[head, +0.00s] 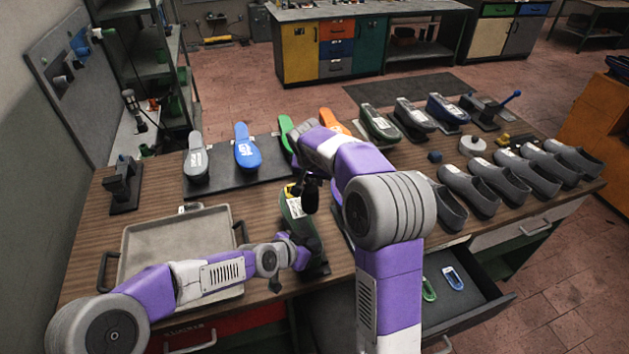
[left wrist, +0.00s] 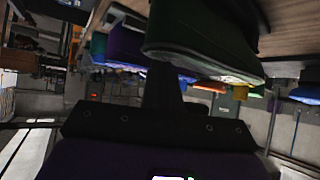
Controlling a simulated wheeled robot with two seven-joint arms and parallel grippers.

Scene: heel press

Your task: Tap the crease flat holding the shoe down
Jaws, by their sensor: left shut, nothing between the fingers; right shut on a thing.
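A dark green shoe (head: 293,208) with a pale label stands on the bench in front of me, in the middle of the head view. It also shows in the left wrist view as a dark green body (left wrist: 200,35) just beyond the fingers. My left gripper (head: 286,240) is shut and empty, low against the shoe's left side; I cannot tell whether it touches. Its dark fingers show in the left wrist view (left wrist: 162,85). My right gripper (head: 309,182) is above the shoe, shut on a dark tool (head: 310,199). My right arm hides part of the shoe, and the crease cannot be made out.
A grey tray (head: 182,218) with dark handles lies on the left of the bench. Coloured insoles lie on a dark board (head: 222,180) behind. Several grey shoes (head: 499,181) line the right side. An open drawer (head: 464,312) juts out at the front right.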

